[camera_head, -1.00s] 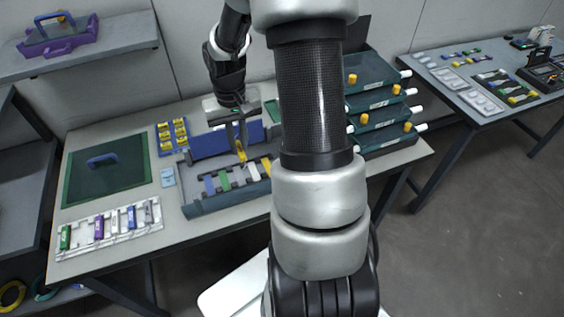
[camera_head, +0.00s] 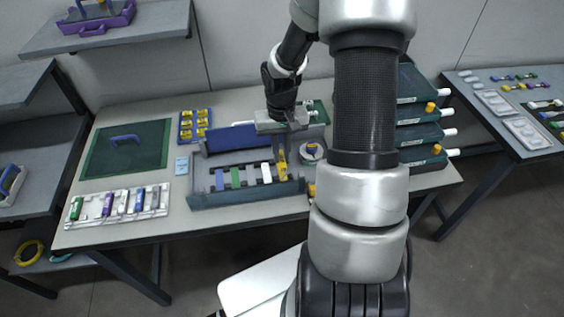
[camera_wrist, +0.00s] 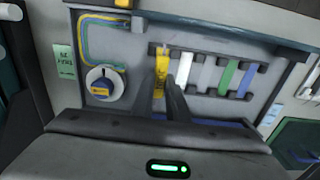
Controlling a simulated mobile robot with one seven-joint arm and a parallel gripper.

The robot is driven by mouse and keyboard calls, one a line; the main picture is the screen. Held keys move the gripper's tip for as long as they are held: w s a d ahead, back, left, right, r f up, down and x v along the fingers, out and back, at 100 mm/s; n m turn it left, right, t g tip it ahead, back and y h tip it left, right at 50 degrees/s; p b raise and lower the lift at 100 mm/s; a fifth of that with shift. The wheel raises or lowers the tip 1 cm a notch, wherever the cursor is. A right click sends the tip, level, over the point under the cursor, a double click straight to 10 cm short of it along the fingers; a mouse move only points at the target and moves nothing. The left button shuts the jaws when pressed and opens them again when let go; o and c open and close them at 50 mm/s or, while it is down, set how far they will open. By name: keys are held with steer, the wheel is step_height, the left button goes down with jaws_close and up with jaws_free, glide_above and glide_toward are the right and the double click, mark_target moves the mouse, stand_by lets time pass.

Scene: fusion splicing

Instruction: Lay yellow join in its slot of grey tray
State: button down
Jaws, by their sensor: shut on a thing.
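The yellow join (camera_head: 282,162) is shut between the fingers of my gripper (camera_head: 283,172), over the right end of the row in the grey tray (camera_head: 245,196). In the wrist view the yellow join (camera_wrist: 160,70) stands between my fingertips (camera_wrist: 166,84), beside the white join (camera_wrist: 183,68) and roughly in line with the row. The green join (camera_wrist: 229,76) and blue join (camera_wrist: 246,80) lie farther along the row. My fingers hide the lower part of the yellow join. I cannot tell whether it touches the slot floor.
A white round spool (camera_wrist: 104,87) sits beside the row, near a looped yellow-green cable (camera_wrist: 100,24). A blue rack of yellow pieces (camera_head: 194,125), a green mat (camera_head: 125,150) and a white holder with coloured pieces (camera_head: 120,203) lie left. Stacked dark green drawers (camera_head: 418,137) stand right.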

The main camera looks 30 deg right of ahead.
mark_target(281, 157)
steer(key=shift+f, duration=1.8)
steer(key=shift+f+b, duration=0.1)
steer(key=shift+b, duration=0.2)
steer(key=c, duration=1.7)
jaws_free()
steer(key=shift+c, duration=0.2)
step_height(281, 157, up, 12)
steer(key=p, duration=0.1)
steer(key=shift+p, duration=0.4)
steer(key=shift+r, duration=0.2)
